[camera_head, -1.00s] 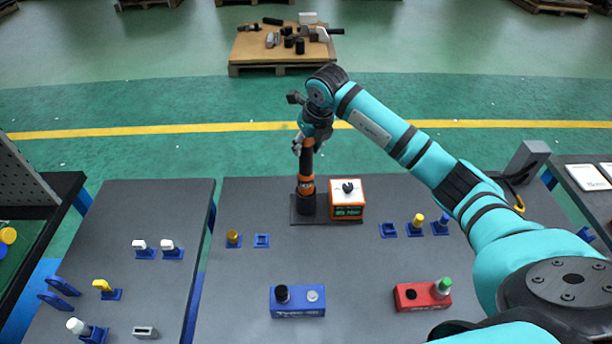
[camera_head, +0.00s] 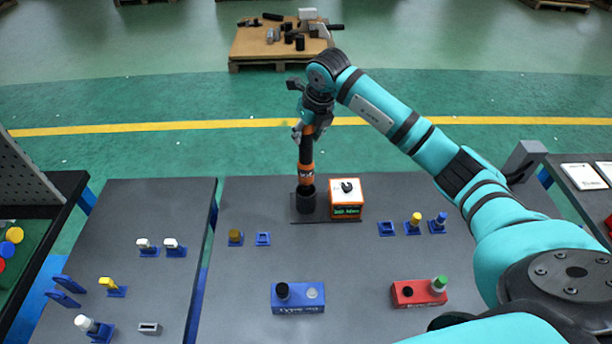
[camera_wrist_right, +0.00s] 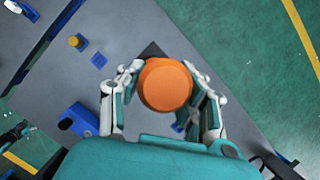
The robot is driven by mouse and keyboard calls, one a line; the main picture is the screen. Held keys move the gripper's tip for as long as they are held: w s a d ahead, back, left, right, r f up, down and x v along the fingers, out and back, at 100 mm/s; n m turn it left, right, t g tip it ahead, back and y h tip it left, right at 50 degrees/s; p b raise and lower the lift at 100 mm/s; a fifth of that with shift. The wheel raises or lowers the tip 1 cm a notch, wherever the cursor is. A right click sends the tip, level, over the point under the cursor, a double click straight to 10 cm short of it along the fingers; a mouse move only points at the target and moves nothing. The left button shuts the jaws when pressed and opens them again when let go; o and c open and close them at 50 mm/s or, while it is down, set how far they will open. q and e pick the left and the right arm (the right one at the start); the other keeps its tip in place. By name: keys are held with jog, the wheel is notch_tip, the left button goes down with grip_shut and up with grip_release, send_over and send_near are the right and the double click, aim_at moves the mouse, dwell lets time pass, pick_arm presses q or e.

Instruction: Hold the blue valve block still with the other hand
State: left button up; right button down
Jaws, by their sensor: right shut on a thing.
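The blue valve block (camera_head: 298,309) sits on the middle table near its front, with a black cap and a grey round spot on top. In the right wrist view a blue block with a dark knob (camera_wrist_right: 85,124) shows at the left. No gripper touches the blue block. My right gripper (camera_head: 303,136) is shut on an upright black and orange tool (camera_head: 306,172), just above a black cup holder (camera_head: 305,203). The tool's round orange end (camera_wrist_right: 165,85) fills the space between the fingers in the wrist view.
An orange and white box (camera_head: 346,198) stands beside the holder. A red block (camera_head: 419,294) with a green cap sits at the right. Small blue stands (camera_head: 386,229) line the table. A left side table (camera_head: 190,215) holds more pieces. The table between the two blocks is clear.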

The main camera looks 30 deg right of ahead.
pick_arm(q)
jog(key=shift+r+p, duration=1)
jog(key=shift+r, duration=0.15)
pick_arm(e)
jog(key=shift+r, duration=2.1)
